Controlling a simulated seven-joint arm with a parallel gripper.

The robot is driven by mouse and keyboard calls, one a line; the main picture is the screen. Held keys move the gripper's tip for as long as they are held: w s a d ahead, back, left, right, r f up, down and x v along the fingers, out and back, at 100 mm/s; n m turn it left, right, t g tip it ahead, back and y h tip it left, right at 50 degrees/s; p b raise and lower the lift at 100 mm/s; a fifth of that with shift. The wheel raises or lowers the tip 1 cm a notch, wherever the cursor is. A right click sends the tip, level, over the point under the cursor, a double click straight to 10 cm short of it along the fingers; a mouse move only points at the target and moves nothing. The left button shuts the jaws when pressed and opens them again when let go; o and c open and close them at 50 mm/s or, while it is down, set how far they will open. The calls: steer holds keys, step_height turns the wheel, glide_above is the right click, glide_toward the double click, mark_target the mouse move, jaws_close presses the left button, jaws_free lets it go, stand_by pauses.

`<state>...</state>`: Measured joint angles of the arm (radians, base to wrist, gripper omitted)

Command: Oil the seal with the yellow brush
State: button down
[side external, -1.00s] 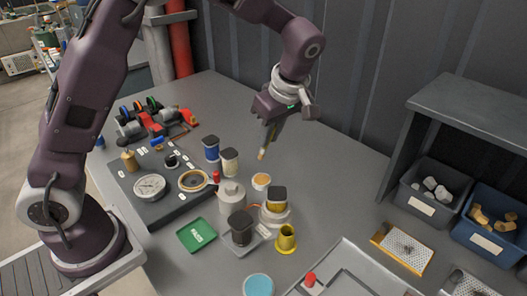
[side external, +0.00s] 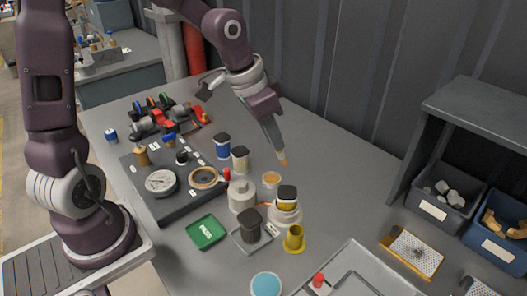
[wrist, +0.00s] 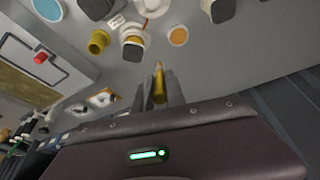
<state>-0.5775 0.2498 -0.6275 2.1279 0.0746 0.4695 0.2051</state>
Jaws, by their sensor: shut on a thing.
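My gripper (side external: 277,148) is shut on a slim yellow brush (wrist: 160,85), whose tan tip (side external: 283,162) points down. I hold it in the air above the grey bench, just right of and above a small round pot with an orange top (side external: 271,180) in the side view. In the wrist view that pot (wrist: 178,36) lies beyond the brush, and they look apart. A gold ring with a dark centre (side external: 204,178), which may be the seal, lies on the dark panel (side external: 168,207) to the left. Most of the brush handle is hidden by my fingers.
Near the pot stand a black-capped yellow jar (side external: 286,200), a white canister (side external: 241,196), a cream jar (side external: 240,158) and a blue jar (side external: 222,146). A yellow cup (side external: 294,239) and green tray (side external: 206,232) are nearer. Bins stand right. The bench right of the pot is clear.

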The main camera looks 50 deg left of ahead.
steer(key=s+d+r+m+g+h, duration=0.1)
steer(key=s+d+r+m, duration=0.4)
steer(key=d, duration=0.3)
steer(key=f, duration=0.3)
steer(key=w+a+f, duration=0.1)
steer(key=f, duration=0.3)
steer(key=w+a+f, duration=0.1)
steer(key=f, duration=0.3)
steer(key=shift+w, duration=0.15)
steer(key=shift+w+a+r, duration=0.2)
steer(key=shift+w+a, duration=1)
steer(key=shift+s+d, duration=0.35)
steer(key=shift+s, duration=0.05)
steer(key=s+d+f, duration=0.1)
steer(key=s+d, duration=0.3)
steer(key=shift+w+a+r, duration=0.65)
steer(key=shift+w+a, duration=1.25)
steer(key=shift+a, duration=0.8)
steer(key=s+d+f, duration=0.1)
steer(key=s+d, duration=0.4)
step_height(320, 180, up, 12)
steer(key=shift+w+a+f, duration=0.2)
steer(key=shift+w, duration=0.05)
